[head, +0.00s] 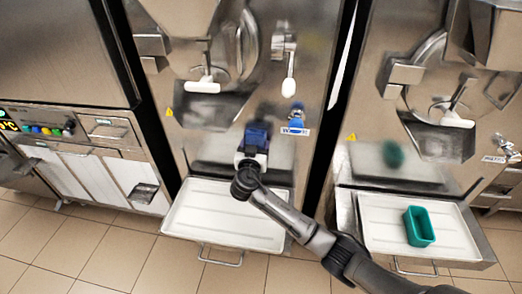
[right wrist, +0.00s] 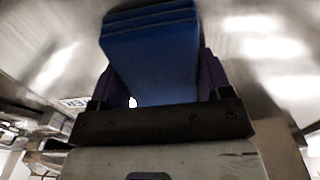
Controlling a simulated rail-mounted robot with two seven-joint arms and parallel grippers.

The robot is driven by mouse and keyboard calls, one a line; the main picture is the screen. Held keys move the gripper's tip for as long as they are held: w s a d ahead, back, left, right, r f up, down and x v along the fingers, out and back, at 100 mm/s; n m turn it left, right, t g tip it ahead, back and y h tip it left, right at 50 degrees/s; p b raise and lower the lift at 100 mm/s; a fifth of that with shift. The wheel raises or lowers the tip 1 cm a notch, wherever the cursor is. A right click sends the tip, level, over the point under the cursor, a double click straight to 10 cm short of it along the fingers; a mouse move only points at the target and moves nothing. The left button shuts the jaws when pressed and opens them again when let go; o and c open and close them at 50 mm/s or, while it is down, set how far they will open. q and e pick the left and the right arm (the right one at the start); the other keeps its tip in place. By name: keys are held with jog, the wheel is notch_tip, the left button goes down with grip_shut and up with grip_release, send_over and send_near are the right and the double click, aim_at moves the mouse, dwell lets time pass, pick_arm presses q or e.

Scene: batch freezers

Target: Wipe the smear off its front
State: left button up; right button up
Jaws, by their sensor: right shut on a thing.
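My right gripper (head: 254,148) is shut on a folded blue cloth (head: 257,132) in front of the middle freezer's lower steel front (head: 215,148). In the right wrist view the layered blue cloth (right wrist: 150,48) stands out between the fingers, close to the steel. I cannot tell whether it touches. No smear shows clearly on this front; the cloth and gripper cover part of it. A dark green patch (head: 393,153) on the right freezer's front looks like a reflection of the green tub. My left gripper is not in view.
A white tray (head: 195,225) juts out below the middle freezer's front. A green tub (head: 418,228) stands on the right freezer's tray (head: 372,235). Spouts with white-tipped handles (head: 204,86) and a blue fitting (head: 296,117) stick out above. A low cabinet (head: 95,165) stands left.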

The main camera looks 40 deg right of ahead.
jog(key=shift+w+a, duration=0.45)
jog(key=shift+w, duration=0.15)
jog(key=v, duration=0.6)
jog(key=shift+s+a, duration=0.1)
dwell(0.4)
